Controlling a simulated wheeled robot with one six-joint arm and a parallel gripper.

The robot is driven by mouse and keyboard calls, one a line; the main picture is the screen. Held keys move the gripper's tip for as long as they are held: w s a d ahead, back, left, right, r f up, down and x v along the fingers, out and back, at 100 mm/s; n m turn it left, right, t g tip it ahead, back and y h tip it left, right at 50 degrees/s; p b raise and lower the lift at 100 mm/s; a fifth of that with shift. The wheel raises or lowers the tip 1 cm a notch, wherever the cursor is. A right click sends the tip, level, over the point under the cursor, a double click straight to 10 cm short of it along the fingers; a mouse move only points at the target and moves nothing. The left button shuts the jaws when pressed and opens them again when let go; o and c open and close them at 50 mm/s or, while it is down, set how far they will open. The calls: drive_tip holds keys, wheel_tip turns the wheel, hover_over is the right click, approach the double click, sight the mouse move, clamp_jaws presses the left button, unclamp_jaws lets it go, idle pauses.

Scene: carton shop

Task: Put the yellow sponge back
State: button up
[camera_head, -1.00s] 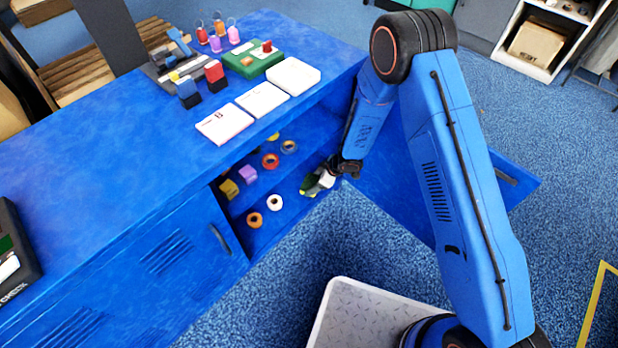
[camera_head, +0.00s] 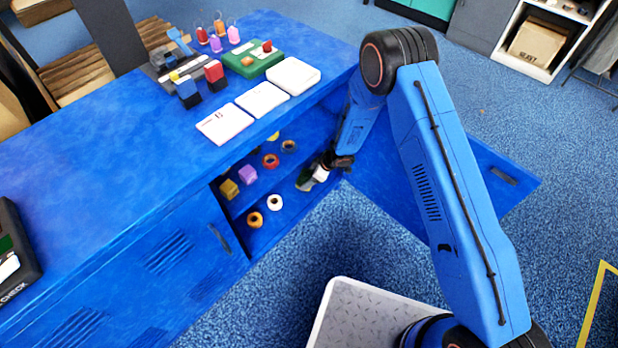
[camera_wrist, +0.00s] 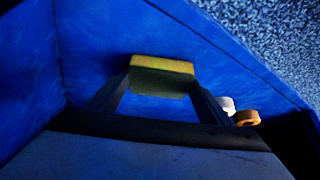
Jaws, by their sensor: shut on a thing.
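My gripper (camera_head: 314,176) reaches into the open blue cabinet (camera_head: 184,216), low down near its right side. In the wrist view my gripper (camera_wrist: 162,82) is shut on the yellow sponge (camera_wrist: 161,65), which has a darker green lower part. The sponge is held crosswise between the fingertips, close to a blue cabinet surface; I cannot tell whether it touches. In the head view the held sponge shows only as a small dark green patch (camera_head: 304,184), and the fingers hide part of it.
An orange roll (camera_head: 255,219) and a white roll (camera_head: 274,202) stand low in the cabinet. The open door (camera_head: 490,180) stands right of my arm.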

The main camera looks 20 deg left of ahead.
drive_tip(key=o, duration=1)
drive_tip(key=shift+f, duration=0.15)
drive_tip(key=v, duration=0.6)
drive_tip(key=shift+r, duration=0.3)
drive_tip(key=shift+d+r, duration=0.4)
drive_tip(key=shift+r, duration=0.1)
drive_tip(key=shift+s, duration=0.1)
